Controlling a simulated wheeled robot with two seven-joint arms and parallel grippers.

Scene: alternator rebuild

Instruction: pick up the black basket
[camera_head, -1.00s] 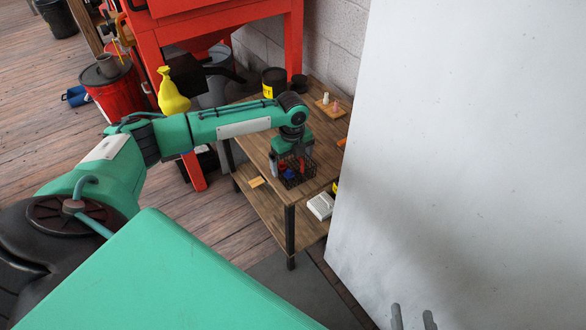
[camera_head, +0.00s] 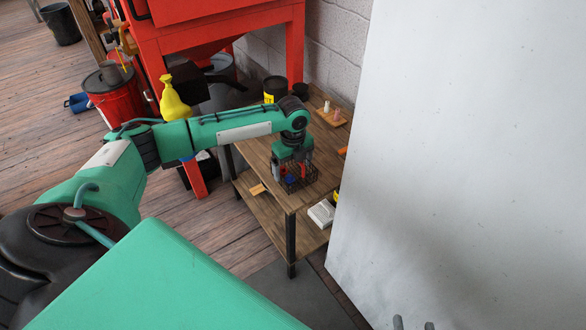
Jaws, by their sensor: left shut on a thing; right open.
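The black basket (camera_head: 309,181) is a small wire basket on the top of the wooden table. Something small and blue and something red show in or at it, too small to name. My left gripper (camera_head: 293,167) reaches down over the basket from above and is shut on it. The gripper covers part of the basket's far side, and the exact grip point is too small to see. I cannot tell whether the basket's bottom touches the tabletop.
The wooden table (camera_head: 255,155) has a lower shelf with a whitish block (camera_head: 321,212). A black tin with a yellow label (camera_head: 275,88) and a small board with pegs (camera_head: 331,117) stand behind. A large white panel (camera_head: 460,150) closes off the right. A red frame (camera_head: 220,35) stands behind left.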

